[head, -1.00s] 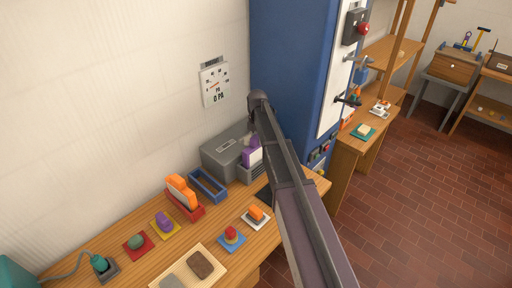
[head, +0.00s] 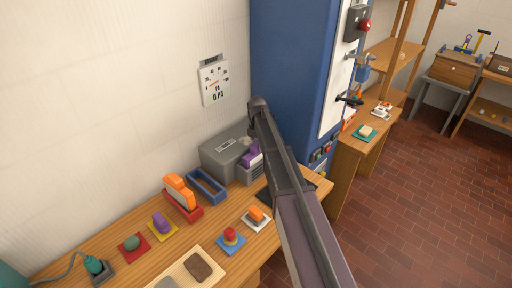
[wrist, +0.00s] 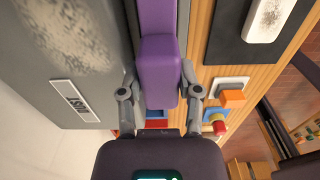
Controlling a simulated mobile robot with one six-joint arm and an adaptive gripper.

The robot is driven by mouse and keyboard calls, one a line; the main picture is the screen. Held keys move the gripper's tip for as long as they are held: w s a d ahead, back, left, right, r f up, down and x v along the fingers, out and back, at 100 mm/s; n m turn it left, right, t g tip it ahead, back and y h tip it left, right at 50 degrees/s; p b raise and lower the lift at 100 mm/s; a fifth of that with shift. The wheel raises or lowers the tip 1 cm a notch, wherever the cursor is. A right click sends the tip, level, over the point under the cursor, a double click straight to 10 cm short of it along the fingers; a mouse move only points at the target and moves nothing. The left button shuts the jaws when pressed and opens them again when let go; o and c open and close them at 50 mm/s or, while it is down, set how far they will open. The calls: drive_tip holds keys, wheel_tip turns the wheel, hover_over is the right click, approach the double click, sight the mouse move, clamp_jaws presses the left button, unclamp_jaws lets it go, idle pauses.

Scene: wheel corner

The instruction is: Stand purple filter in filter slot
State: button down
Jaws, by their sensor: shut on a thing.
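The purple filter (head: 250,158) is upright at the front of the grey box in the head view, just above or partly in a grey slatted holder (head: 252,174), which looks like the filter slot. In the wrist view my gripper (wrist: 158,88) is shut on the purple block-like grip of the filter (wrist: 160,60), a finger on each side. The filter's lower part is hidden in both views, so I cannot tell how deep it sits. In the head view my arm covers the right side of this spot.
The grey box (head: 222,154) with a dust label stands close beside the filter. A blue empty tray (head: 207,187) and a red holder (head: 190,212) with an orange filter (head: 179,190) are left of it. A blue cabinet (head: 290,80) rises behind.

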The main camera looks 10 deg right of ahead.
drive_tip(key=shift+f, duration=0.15)
drive_tip(key=shift+c, duration=1.5)
unclamp_jaws()
drive_tip(key=shift+r, duration=0.2)
wheel_tip(320, 180, up, 12)
drive_tip(key=p, duration=1.2)
